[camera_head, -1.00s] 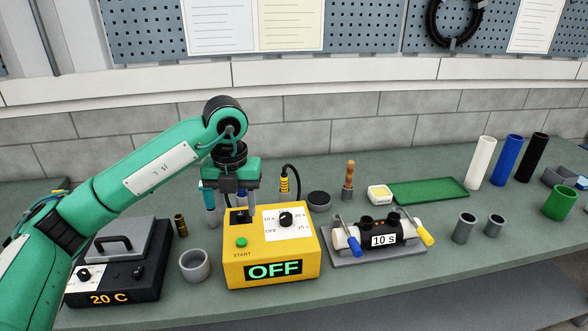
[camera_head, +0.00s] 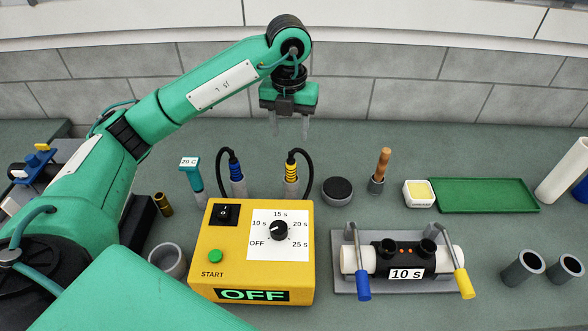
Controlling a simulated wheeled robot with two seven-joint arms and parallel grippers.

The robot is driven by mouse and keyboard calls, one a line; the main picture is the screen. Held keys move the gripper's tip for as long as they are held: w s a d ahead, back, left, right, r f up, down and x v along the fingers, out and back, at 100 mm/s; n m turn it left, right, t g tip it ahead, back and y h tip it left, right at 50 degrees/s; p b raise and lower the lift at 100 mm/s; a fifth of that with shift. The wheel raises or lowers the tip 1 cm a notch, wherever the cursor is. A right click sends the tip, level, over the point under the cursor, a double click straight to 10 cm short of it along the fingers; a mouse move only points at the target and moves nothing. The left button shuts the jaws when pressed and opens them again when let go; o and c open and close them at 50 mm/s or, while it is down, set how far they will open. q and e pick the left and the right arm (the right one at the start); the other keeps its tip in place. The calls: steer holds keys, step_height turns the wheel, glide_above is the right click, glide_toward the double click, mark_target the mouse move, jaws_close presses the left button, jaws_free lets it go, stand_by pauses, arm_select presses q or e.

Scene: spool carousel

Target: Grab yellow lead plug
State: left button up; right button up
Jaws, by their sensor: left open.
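The yellow lead plug (camera_head: 291,172) stands upright in a grey holder behind the yellow control box (camera_head: 204,262). A black cable loops from its top down behind the box. A blue lead plug (camera_head: 235,170) stands in a similar holder to its left, with its own black cable. My left gripper (camera_head: 290,128) points down with its two fingers apart and nothing between them. In the picture it is just above the yellow plug, apart from it. My right gripper is not in view.
The box display reads OFF. A "10 s" fixture (camera_head: 345,284) with blue and yellow handles sits front right.

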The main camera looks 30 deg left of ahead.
arm_select(q)
steer(key=p, duration=0.1)
glide_above(291, 163)
step_height(291, 163, down, 5)
steer(key=shift+w+a+f, duration=0.1)
steer(key=shift+a+f, duration=0.05)
steer(key=shift+f, duration=0.6)
steer(key=shift+f+p, duration=0.55)
steer(key=shift+p, duration=0.2)
step_height(291, 163, down, 3)
steer(key=shift+f+p, duration=0.2)
steer(key=shift+p, duration=0.65)
steer(key=shift+f, duration=0.4)
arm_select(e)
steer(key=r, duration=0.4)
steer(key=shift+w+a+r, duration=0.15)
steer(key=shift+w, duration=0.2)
arm_select(q)
steer(key=shift+c, duration=0.4)
jaws_close()
